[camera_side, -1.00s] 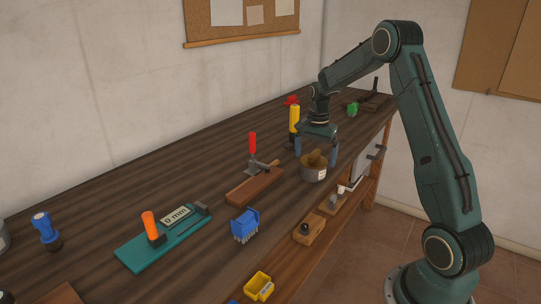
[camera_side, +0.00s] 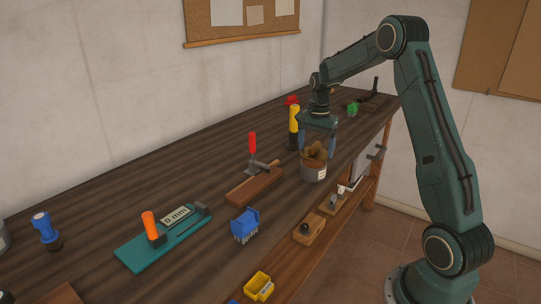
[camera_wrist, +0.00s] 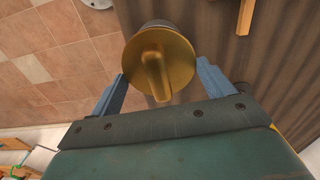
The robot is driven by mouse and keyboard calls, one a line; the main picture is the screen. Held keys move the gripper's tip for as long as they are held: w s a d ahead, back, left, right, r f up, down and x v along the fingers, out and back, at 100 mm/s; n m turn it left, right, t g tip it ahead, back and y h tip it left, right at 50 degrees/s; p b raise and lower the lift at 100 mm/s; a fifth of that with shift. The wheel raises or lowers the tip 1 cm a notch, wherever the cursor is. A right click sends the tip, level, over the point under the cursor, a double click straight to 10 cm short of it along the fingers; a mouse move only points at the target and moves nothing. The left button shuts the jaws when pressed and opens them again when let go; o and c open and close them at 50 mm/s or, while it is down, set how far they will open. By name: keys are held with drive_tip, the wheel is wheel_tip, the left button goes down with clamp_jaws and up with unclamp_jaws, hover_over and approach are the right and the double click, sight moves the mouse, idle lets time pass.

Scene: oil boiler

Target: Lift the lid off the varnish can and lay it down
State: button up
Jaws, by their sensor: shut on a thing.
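The varnish can (camera_side: 313,174) is a small grey can with a pale label, standing on the bench near its front edge. Its lid (camera_side: 315,151) is golden brown with a raised grip on top. In the wrist view the round lid (camera_wrist: 174,45) lies between the two blue fingers and hides most of the can (camera_wrist: 152,24). My gripper (camera_side: 318,156) points down over the can and is shut on the lid. The lid looks raised and tilted at the can's top; whether it is fully clear of the rim is hard to tell.
Bare bench shows between the blue block and can.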

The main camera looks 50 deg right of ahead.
wheel_tip(320, 180, up, 17)
drive_tip(key=shift+r, duration=0.15)
idle(0.4)
drive_tip(key=shift+a, duration=0.1)
idle(0.4)
hover_over(291, 197)
drive_tip(key=shift+m, duration=0.3)
wheel_tip(291, 197, down, 20)
drive_tip(key=shift+a+r, duration=0.1)
idle(0.5)
drive_tip(key=shift+f, duration=2.15)
drive_tip(key=shift+f, duration=0.1)
